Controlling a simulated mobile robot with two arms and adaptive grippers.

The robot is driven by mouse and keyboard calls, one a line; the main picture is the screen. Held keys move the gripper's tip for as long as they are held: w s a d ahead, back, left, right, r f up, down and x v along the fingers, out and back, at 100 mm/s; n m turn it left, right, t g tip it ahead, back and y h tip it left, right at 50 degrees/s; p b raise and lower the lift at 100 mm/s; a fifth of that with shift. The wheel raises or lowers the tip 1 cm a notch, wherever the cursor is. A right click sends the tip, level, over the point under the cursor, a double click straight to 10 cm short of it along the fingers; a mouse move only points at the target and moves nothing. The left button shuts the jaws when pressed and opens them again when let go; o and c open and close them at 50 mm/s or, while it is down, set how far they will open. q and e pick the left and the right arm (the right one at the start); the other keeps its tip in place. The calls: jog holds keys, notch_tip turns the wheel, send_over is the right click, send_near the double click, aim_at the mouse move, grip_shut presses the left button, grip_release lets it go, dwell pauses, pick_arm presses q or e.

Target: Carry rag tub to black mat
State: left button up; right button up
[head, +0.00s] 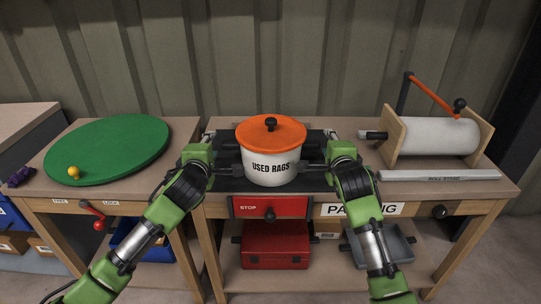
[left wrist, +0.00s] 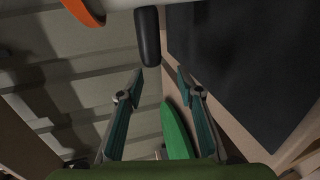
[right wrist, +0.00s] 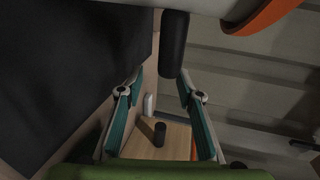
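The rag tub (head: 271,167) is white, lettered USED RAGS, with an orange lid and a black knob. It is upright over the black mat (head: 225,184) on the middle bench; I cannot tell whether its base touches the mat. My left gripper (head: 224,168) is at its left side and my right gripper (head: 317,170) at its right side. In the left wrist view a black side handle (left wrist: 148,38) lies just beyond the parted fingers (left wrist: 160,78). The right wrist view likewise shows a handle (right wrist: 173,45) beyond parted fingers (right wrist: 161,82). The mat's middle is hidden by the tub.
A green disc (head: 105,150) with a yellow ball (head: 74,172) is at the left. A white roll (head: 437,137) in a wooden stand with an orange crank is at the right. A red STOP drawer (head: 250,208) is below the mat. A ribbed wall (head: 270,60) stands behind.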

jog(key=shift+s, duration=0.1)
pick_arm(q)
jog(key=v, duration=1)
pick_arm(e)
jog(key=v, duration=1.2)
